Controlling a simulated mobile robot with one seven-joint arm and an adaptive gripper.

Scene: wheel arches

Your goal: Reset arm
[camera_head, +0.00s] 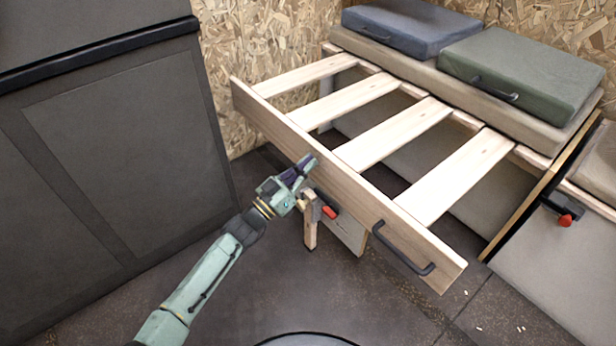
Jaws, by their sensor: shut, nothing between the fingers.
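My gripper (307,164) is at the end of my green arm, in the middle of the head view. Its fingers are shut with nothing between them. The arm reaches up from the bottom left, bent at the wrist. The gripper tip overlaps the front board (350,190) of a wooden slatted frame in the picture; I cannot tell whether it touches the board.
The slatted frame (390,137) extends out, with a black handle (401,250) on its front board. A wooden leg (310,226) and a red-tipped clamp (329,212) are right beside my gripper. Cushions (520,70) lie behind. A dark panel (125,140) stands left.

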